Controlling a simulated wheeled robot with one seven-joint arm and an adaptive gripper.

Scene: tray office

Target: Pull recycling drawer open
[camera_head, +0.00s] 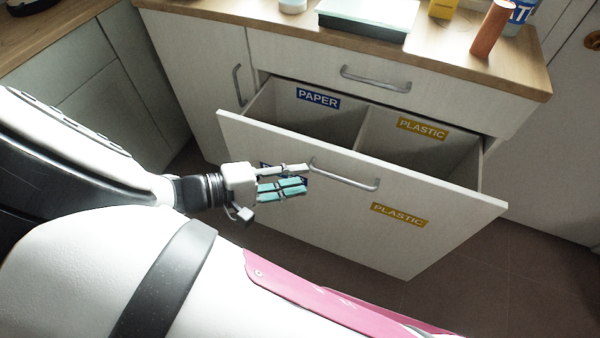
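The recycling drawer (440,242) is pulled out from the cabinet. Its inside shows two compartments split by a divider, with a blue PAPER label (318,98) on the left and a yellow PLASTIC label (422,128) on the right. The front carries a grey bar handle (345,177) and a yellow PLASTIC label; a blue label is partly hidden behind my gripper. My gripper (296,180) is in front of the drawer front, at the left end of the handle. Its fingers look close together, but whether they hold the handle is unclear.
A shut upper drawer (440,100) with its own handle is above. The wooden counter (450,62) holds a light-blue box (368,17), an orange-brown cylinder (492,28) and a blue container (523,12). A cabinet with a vertical handle (239,85) is at left. Floor shows at right.

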